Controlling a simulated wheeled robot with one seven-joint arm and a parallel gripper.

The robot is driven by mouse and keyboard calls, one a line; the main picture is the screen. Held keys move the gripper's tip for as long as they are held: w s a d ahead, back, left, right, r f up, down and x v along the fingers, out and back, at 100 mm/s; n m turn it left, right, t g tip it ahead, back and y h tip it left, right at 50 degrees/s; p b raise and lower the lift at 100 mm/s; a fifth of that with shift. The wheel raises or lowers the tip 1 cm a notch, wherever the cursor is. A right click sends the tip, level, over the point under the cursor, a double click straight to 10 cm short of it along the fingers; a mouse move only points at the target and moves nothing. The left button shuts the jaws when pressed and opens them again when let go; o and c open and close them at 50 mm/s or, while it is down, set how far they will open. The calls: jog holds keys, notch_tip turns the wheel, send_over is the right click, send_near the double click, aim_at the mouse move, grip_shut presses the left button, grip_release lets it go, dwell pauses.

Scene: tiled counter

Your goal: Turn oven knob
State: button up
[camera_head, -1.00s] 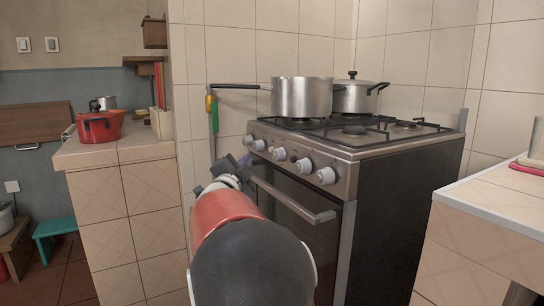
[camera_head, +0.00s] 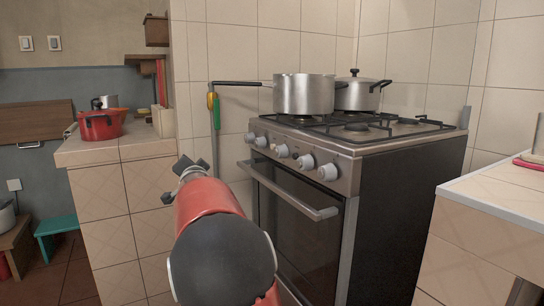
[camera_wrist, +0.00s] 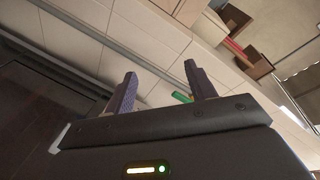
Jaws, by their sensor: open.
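The oven (camera_head: 300,215) stands right of centre in the head view, with a row of several light grey knobs (camera_head: 305,162) on its steel front panel. My gripper (camera_head: 174,180) is in front of the tiled wall, left of the oven and apart from the knobs. In the wrist view its two fingers (camera_wrist: 159,88) stand apart with nothing between them. No knob shows clearly in the wrist view. My red and black arm hides part of the floor and the oven's lower left.
A steel saucepan (camera_head: 304,94) and a lidded pot (camera_head: 357,92) stand on the stove. The oven door handle (camera_head: 292,192) juts out below the knobs. A red pot (camera_head: 100,124) stands on the left tiled counter (camera_head: 88,157). Another counter (camera_head: 500,195) is at right.

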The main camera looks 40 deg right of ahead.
notch_tip(320, 180, down, 6)
jog(key=w+n+g, duration=0.1)
jog(key=g, duration=0.3)
jog(key=m+g+h+b, duration=0.2)
jog(key=m+g+h, duration=0.85)
jog(key=g, duration=0.55)
send_near(275, 152)
jog(key=d, duration=0.2)
jog(key=x, duration=0.7)
jog(key=shift+s, duration=0.25)
jog(key=c, duration=1)
